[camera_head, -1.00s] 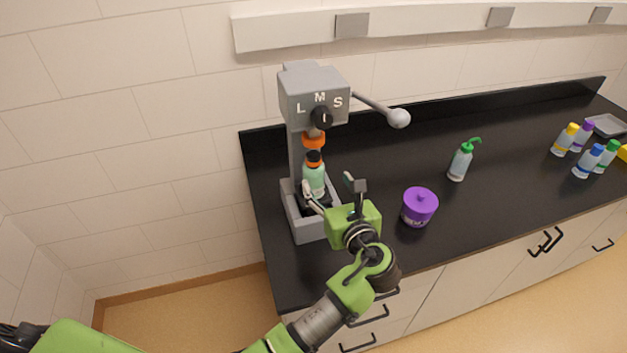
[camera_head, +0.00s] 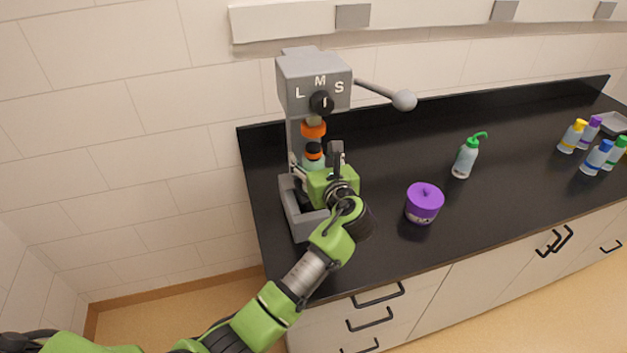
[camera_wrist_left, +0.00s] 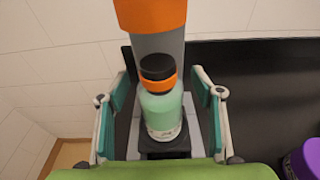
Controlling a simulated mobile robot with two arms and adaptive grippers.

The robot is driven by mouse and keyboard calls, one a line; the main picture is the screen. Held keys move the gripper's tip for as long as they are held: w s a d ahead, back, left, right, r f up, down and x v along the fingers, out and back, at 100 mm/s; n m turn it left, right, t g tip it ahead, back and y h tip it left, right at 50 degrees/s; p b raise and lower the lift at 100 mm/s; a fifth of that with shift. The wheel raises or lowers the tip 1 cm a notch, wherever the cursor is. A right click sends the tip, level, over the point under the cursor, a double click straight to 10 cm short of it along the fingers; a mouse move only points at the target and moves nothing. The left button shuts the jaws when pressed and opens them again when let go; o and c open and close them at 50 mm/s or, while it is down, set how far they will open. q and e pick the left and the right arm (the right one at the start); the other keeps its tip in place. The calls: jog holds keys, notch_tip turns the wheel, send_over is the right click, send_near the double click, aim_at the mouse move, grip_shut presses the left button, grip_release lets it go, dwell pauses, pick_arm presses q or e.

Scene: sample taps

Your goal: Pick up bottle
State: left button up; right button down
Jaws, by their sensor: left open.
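A pale green bottle (camera_head: 313,161) with an orange band and black cap stands upright in a grey machine (camera_head: 301,85) marked L, M, S, under its orange nozzle. In the left wrist view the bottle (camera_wrist_left: 162,112) is upright on a dark support, centred between the fingers. My left gripper (camera_head: 315,161) is open around the bottle, one finger on each side, with a visible gap to each in the wrist view (camera_wrist_left: 163,97). The gripper hides the bottle's lower part in the head view. My right gripper is not in view.
A purple lidded jar (camera_head: 423,204) stands right of the gripper on the black counter (camera_head: 400,150). A green-topped squeeze bottle (camera_head: 466,157) stands farther right. Several colour-capped bottles (camera_head: 597,157) and a grey tray (camera_head: 611,122) are at the far right. The machine's lever (camera_head: 385,94) sticks out above.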

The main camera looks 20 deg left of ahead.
pick_arm(q)
grip_shut()
jog(key=shift+r, duration=0.1)
dwell(0.3)
